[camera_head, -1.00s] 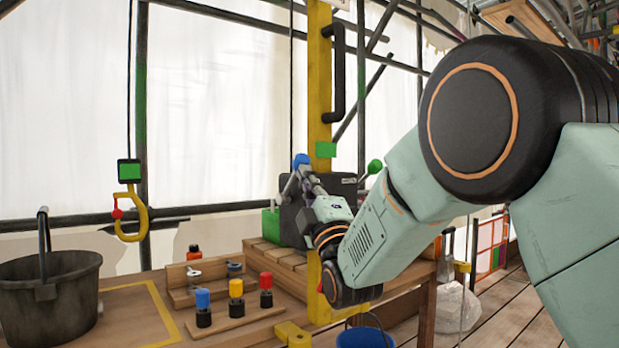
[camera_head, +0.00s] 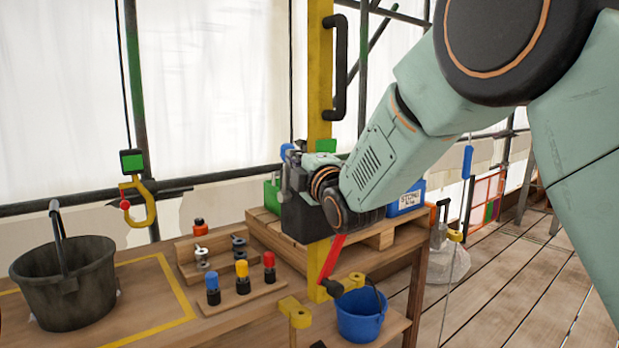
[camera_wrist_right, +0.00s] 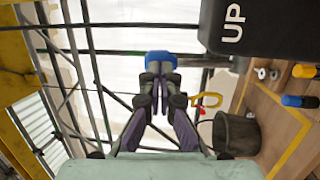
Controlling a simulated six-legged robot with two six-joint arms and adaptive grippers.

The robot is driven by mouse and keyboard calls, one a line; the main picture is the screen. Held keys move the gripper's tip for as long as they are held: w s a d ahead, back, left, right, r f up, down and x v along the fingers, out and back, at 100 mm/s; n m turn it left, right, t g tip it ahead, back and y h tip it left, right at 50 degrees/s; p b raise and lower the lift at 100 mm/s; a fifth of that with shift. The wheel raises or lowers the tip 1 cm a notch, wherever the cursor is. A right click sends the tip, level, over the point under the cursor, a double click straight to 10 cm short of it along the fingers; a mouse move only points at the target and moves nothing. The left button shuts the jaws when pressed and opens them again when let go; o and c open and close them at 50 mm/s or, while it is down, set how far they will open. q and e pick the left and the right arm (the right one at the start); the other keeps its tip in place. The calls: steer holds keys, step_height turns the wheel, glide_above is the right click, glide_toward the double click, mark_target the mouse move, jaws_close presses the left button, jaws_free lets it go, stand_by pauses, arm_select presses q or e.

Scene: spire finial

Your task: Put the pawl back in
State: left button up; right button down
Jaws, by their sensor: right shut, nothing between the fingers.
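I cannot pick out the pawl for certain. A dark winch-like box (camera_head: 305,215) stands on the slatted pallet by the yellow post; its "UP" marking shows in the right wrist view (camera_wrist_right: 262,28). A blue knob (camera_head: 286,151) shows at the box's upper left. My right gripper (camera_head: 292,172) is beside the box's top, partly hidden by my wrist. In the right wrist view its fingers (camera_wrist_right: 160,72) are shut and empty, with the blue knob (camera_wrist_right: 175,60) just beyond the tips; I cannot tell whether they touch. My left gripper is not in view.
Blue, yellow and red capped pegs (camera_head: 241,285) stand on a board before a wooden rack (camera_head: 215,255) with small metal parts. A black bucket (camera_head: 65,285) and yellow hook (camera_head: 140,205) are left. A red bar (camera_head: 332,258) and blue bucket (camera_head: 362,315) are below my wrist.

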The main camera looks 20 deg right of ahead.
steer(key=shift+w+a+r+g+p, duration=0.15)
steer(key=shift+w+a+r+p, duration=0.1)
steer(key=shift+w+p, duration=0.2)
steer(key=shift+w+a+r+g+p, duration=0.1)
steer(key=shift+w+r+g+p, duration=0.1)
steer(key=shift+w+p, duration=0.25)
steer(key=shift+r, duration=0.15)
steer(key=shift+s, duration=0.1)
